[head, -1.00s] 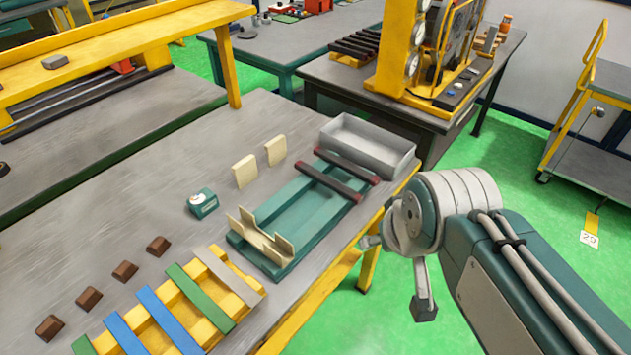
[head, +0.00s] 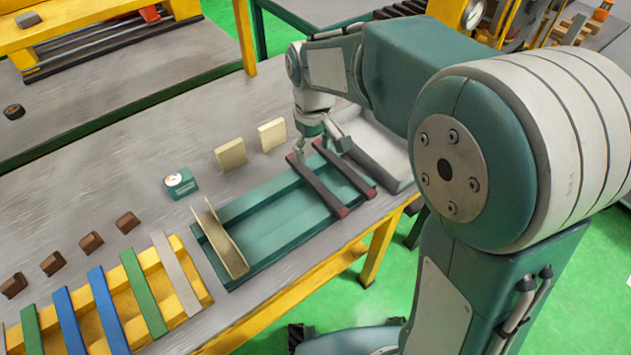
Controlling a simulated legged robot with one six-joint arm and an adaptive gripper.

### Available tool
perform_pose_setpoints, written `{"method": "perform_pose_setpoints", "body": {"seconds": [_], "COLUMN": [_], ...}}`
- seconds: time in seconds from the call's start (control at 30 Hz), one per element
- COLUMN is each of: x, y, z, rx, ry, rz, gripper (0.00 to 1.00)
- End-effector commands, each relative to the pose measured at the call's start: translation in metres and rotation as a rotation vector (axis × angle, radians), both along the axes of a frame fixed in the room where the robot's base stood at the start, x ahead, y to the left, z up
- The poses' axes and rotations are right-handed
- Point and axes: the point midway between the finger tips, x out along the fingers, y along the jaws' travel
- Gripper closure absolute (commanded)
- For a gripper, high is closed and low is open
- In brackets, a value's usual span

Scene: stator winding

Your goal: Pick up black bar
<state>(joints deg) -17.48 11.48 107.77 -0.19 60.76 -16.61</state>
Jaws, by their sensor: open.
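Two dark bars with reddish ends lie side by side across the green tray (head: 268,232), near its right end. One is the left black bar (head: 317,187), the other the right black bar (head: 346,171). My gripper (head: 322,150) points down at the far ends of the two bars, with its fingers spread and nothing seen between them. Whether a finger touches a bar cannot be told.
A grey bin (head: 385,160) stands right behind the bars, partly hidden by my arm. A beige channel piece (head: 222,240) sits at the tray's left end. Two cream blocks (head: 231,154) stand behind the tray. A small green gauge box (head: 181,183) is at left.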

Motion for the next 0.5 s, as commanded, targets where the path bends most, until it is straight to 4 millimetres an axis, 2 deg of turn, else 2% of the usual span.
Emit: {"method": "perform_pose_setpoints", "body": {"seconds": [0.2, 0.5], "x": [0.0, 0.0], "y": [-0.004, -0.005], "z": [-0.035, -0.065], "rx": [0.001, 0.002], "ry": [0.006, 0.005], "rz": [-0.001, -0.003], "gripper": [0.24, 0.24]}}
